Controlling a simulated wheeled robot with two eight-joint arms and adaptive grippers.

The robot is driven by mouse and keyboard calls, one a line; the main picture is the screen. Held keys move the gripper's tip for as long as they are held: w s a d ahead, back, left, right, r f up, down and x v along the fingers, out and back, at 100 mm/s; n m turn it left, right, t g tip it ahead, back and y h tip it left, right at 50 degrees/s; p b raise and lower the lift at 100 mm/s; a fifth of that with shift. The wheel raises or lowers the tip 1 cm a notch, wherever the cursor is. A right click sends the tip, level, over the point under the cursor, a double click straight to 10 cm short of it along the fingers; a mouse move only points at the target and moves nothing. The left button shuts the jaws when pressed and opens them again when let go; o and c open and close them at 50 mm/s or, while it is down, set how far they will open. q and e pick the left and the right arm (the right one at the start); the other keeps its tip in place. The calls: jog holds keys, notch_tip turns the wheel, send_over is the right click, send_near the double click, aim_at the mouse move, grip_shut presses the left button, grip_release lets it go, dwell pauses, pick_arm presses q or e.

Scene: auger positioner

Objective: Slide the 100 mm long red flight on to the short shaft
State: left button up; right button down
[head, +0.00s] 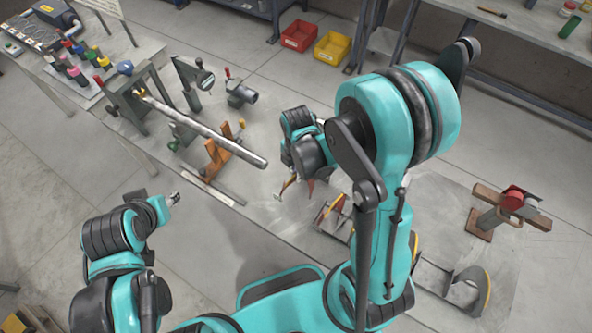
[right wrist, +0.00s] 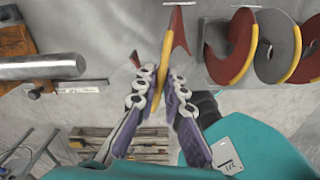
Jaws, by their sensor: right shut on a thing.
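My right gripper (right wrist: 160,76) is shut on a red flight with a yellow edge (right wrist: 167,42), seen edge-on in the right wrist view. In the head view the right gripper (head: 298,188) is partly hidden by its wrist, with a bit of the flight's yellow and red showing below. A bare silver shaft (head: 205,133) reaches out from a clamp stand, its free end left of the right gripper. The shaft end (right wrist: 40,67) also shows at left in the wrist view, apart from the flight. My left gripper (head: 172,199) is small, away from the shaft; its jaws are unclear.
Other yellow-edged flights (right wrist: 232,48) lie right of the held one. An orange-brown support (head: 216,158) stands under the shaft. A grey flight (head: 462,284) and a wooden stand with a red part (head: 486,222) are at the right. Red (head: 299,36) and yellow (head: 332,48) bins stand behind.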

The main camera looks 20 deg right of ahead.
jog(key=shift+r, duration=0.1)
jog(key=shift+w+a+b, duration=0.25)
jog(key=shift+w+a, duration=0.65)
jog(key=shift+w, duration=0.25)
jog(key=shift+w+a+b, duration=0.25)
jog(key=shift+w+a, duration=0.65)
jog(key=shift+w, duration=0.25)
jog(key=shift+b, duration=0.5)
dwell(0.4)
jog(key=shift+w+a+b, duration=0.2)
jog(key=shift+w+a, duration=0.85)
jog(key=shift+w, duration=0.3)
jog(key=shift+w+a+b, duration=0.15)
jog(key=shift+w+a, duration=0.85)
jog(key=shift+w, duration=0.3)
jog(key=shift+w+a+b, duration=0.2)
jog(key=shift+w+a, duration=0.85)
jog(key=shift+w, duration=0.3)
dwell(0.7)
